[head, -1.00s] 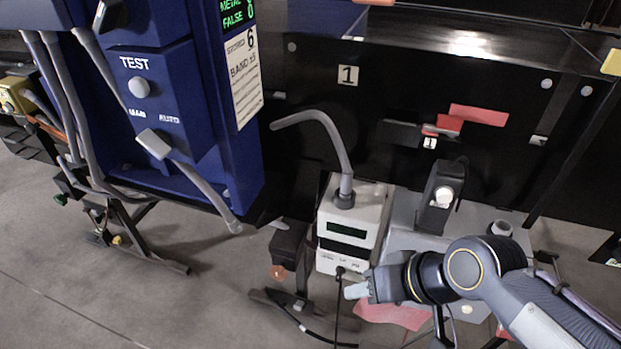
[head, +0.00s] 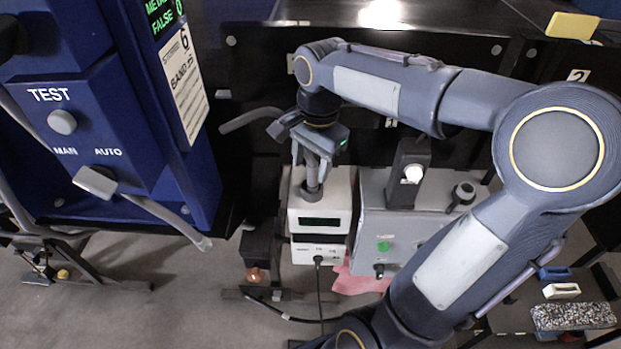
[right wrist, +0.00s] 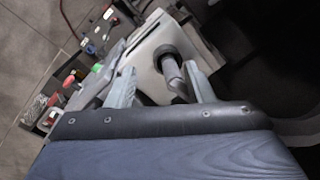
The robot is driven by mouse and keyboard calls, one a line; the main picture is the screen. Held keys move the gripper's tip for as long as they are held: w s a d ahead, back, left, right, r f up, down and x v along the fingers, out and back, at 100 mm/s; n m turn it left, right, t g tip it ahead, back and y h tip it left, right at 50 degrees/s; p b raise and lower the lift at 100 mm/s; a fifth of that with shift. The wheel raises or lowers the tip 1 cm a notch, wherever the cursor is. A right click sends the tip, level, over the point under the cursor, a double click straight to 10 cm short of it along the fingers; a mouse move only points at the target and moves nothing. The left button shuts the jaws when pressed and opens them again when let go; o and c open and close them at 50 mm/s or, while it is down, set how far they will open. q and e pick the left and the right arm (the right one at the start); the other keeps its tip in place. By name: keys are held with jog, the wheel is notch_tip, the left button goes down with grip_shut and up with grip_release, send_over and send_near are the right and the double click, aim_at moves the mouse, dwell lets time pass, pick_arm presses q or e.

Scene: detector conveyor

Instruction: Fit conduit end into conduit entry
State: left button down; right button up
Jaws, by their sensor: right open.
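A curved grey conduit (head: 250,118) rises from a collar on top of the white box (head: 340,186) and bends left to a free end. Its lower upright part (right wrist: 172,72) also shows in the right wrist view. My right gripper (head: 313,166) is open, pointing down over the white box, with its fingers on either side of the upright conduit. In the right wrist view my gripper (right wrist: 160,72) has the conduit between its fingers, without clear contact on both sides. Another grey tube (head: 165,213) hangs from the blue cabinet (head: 120,110), its loose end in the air. I cannot tell which opening is the conduit entry. My left gripper is not in view.
A grey box (head: 375,220) with a green button and a black stand with a white knob (head: 411,174) are right of the white box. A black cable (head: 320,285) runs down in front. My right arm covers much of the right side. Floor shows at lower left.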

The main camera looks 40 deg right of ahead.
aim_at(312, 175)
jog(key=w+d+m, duration=0.2)
jog(key=w, duration=0.1)
jog(key=shift+w+f+m+g, duration=0.1)
jog(key=shift+m+g, duration=0.3)
jog(key=shift+w+d+f+m+h, duration=0.2)
jog(key=shift+m+h, duration=0.1)
jog(key=f, duration=0.2)
jog(key=f+p, duration=0.1)
jog(key=f, duration=0.4)
jog(key=shift+s+d+p, duration=0.15)
jog(key=shift+s+p, duration=0.15)
jog(key=shift+f, duration=0.25)
jog(key=shift+c, duration=0.5)
grip_shut()
